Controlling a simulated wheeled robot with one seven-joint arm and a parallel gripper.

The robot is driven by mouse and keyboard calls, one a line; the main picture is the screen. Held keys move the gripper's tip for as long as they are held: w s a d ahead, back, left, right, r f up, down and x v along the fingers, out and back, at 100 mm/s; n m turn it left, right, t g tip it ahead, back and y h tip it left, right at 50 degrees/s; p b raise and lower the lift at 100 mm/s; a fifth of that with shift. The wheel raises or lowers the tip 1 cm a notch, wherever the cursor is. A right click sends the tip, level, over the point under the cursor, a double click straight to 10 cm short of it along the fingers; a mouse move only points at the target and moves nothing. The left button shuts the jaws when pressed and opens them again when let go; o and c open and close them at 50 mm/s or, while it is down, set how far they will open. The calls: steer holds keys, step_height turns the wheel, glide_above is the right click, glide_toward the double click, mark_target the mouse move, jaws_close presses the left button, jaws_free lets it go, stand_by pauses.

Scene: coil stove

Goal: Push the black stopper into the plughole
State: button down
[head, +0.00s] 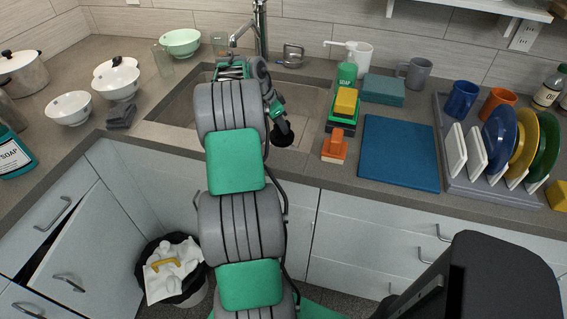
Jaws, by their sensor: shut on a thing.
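The black stopper (283,135) is a dark round piece at the end of my gripper (276,112). It hangs over the right half of the sink (308,101), near the front edge of the basin. My gripper points down and is shut on the stopper. My arm crosses the left and middle of the sink and covers much of the basin. I cannot see the plughole, and I cannot tell how high the stopper is above the sink floor.
A tap (262,30) stands behind the sink. Bowls (117,82) stand on the left. The counter's front edge lies below.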

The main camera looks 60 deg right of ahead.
mark_target(275, 135)
step_height(275, 135, down, 10)
steer(key=shift+f, duration=0.1)
steer(key=c, duration=1.3)
jaws_free()
steer(key=shift+o, duration=0.2)
steer(key=v, duration=1.2)
steer(key=shift+s+r, duration=0.1)
steer(key=shift+r, duration=0.15)
